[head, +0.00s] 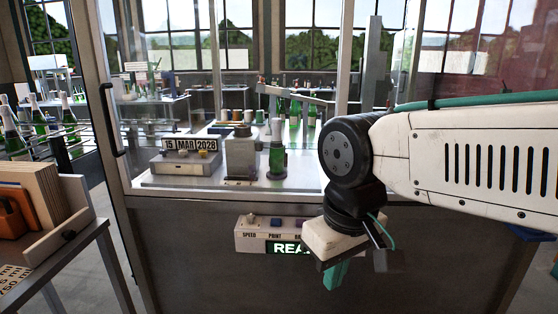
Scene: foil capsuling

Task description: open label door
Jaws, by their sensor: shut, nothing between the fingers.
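A glazed, metal-framed enclosure (100,62) stands before me. A dark upright bar handle (106,118) is on its left post, and clear glass seems to cover the front. I cannot tell for sure where the door's edges run or whether it stands ajar. My gripper (335,275), with a pale body and green fingers, points down in front of the lower grey panel, right of and below the handle. It is shut, empty and well apart from the handle. It covers part of the control strip.
Inside are a date unit (186,160) reading 15 MAR 2028, a grey block (241,155) and a green cylinder (277,161). A control strip (252,236) has a partly hidden lit display. A side table (58,262) with a wooden rack (52,190) stands at left.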

